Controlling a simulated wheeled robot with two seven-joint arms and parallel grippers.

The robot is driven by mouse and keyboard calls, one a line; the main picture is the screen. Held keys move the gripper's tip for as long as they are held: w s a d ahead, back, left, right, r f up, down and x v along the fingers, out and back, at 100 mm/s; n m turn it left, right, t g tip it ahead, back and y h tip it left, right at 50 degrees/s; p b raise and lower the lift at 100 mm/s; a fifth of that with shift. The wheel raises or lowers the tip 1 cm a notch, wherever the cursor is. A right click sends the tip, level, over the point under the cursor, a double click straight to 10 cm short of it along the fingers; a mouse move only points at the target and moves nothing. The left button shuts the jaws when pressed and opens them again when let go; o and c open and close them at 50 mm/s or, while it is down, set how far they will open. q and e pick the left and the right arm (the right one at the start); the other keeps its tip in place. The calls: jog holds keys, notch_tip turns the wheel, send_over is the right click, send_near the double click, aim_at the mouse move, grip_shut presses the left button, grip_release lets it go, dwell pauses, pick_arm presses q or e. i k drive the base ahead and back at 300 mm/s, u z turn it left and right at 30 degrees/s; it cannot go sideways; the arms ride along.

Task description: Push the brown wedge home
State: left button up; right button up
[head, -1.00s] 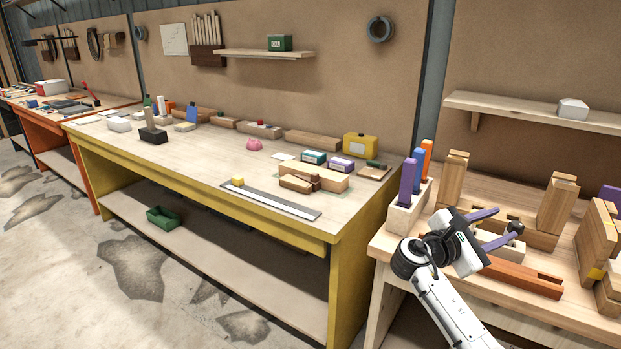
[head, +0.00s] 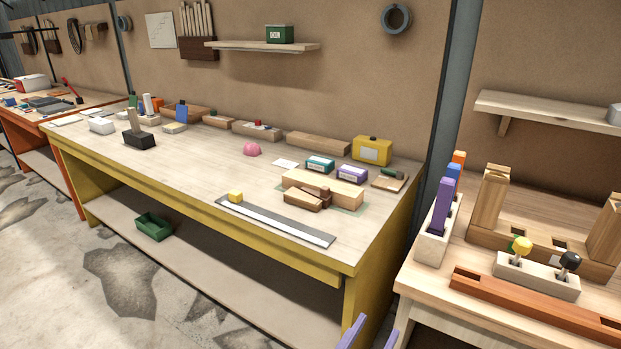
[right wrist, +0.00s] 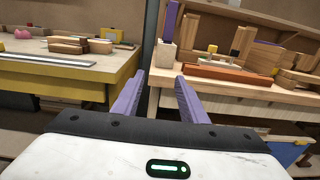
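A small dark brown piece (head: 326,194), which looks like the wedge, sits at the right end of a brown block (head: 302,200). Both lie against the front of a long pale wooden block (head: 340,190) on the yellow bench. How far the wedge is seated is too small to tell. The group also shows in the right wrist view as a brown block (right wrist: 98,46) at upper left. My right gripper (head: 370,338) is low in front of the bench, well short of the wedge. Its purple fingers (right wrist: 157,90) are apart with nothing between them. My left gripper is out of view.
Teal (head: 320,164) and purple (head: 352,174) boxes stand behind the pale block. A second bench (head: 420,275) with wooden blocks stands at right, past a narrow gap.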

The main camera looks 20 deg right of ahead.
aim_at(323, 195)
jog(key=i, duration=1.4)
